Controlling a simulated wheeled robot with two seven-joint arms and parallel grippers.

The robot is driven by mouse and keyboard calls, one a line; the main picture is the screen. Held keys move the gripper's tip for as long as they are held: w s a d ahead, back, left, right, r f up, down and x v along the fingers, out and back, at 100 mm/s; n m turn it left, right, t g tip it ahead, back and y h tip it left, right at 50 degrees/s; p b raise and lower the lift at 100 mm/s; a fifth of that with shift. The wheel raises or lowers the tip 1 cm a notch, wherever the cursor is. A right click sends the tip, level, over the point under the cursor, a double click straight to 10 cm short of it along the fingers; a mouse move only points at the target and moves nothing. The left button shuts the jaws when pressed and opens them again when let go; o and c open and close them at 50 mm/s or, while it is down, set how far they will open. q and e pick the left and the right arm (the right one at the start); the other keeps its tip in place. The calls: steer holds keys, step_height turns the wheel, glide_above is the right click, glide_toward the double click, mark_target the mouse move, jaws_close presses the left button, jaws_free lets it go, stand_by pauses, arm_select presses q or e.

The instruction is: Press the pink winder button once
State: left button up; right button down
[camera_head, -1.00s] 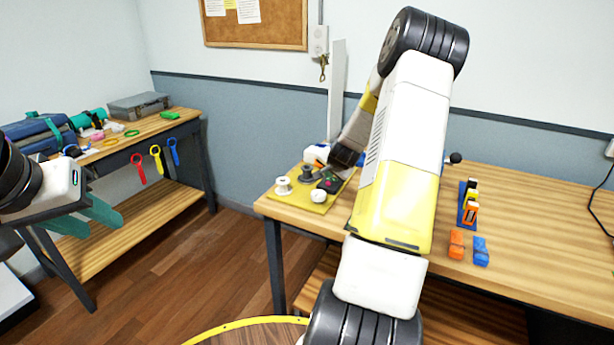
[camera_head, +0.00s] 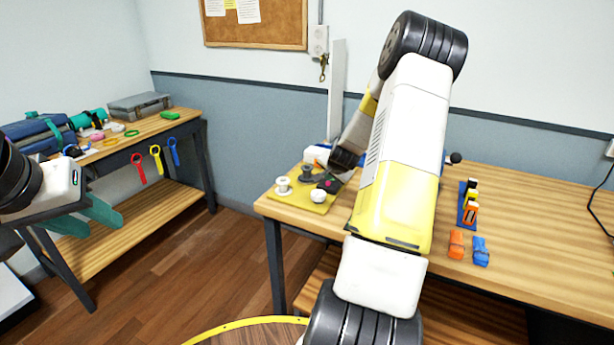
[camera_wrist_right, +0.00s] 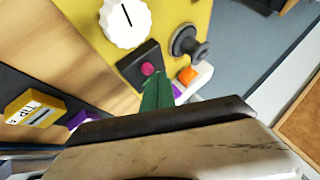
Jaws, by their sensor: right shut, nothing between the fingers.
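The pink winder button (camera_wrist_right: 147,68) is a small round knob on a dark box (camera_wrist_right: 138,63) in the right wrist view. In the head view the box (camera_head: 328,185) sits on a yellow board (camera_head: 302,200) at the near left of the right table. My right gripper (camera_wrist_right: 157,76) is shut and empty, its green fingertips close beside the button; I cannot tell whether they touch it. In the head view my right arm hides much of that gripper. My left gripper (camera_head: 97,220) is open and empty, off to the left, away from the board.
A white dial (camera_wrist_right: 126,18) and a grey spool (camera_wrist_right: 188,42) flank the box. An orange piece (camera_wrist_right: 187,75) lies close to the fingertips. Orange (camera_head: 456,244) and blue (camera_head: 480,251) clips lie farther right on the table. A left bench (camera_head: 150,130) holds bags and tools.

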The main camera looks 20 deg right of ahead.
steer(key=shift+f, duration=0.5)
stand_by(0.7)
steer(key=shift+r, duration=0.95)
step_height(320, 180, up, 5)
stand_by(0.5)
stand_by(0.6)
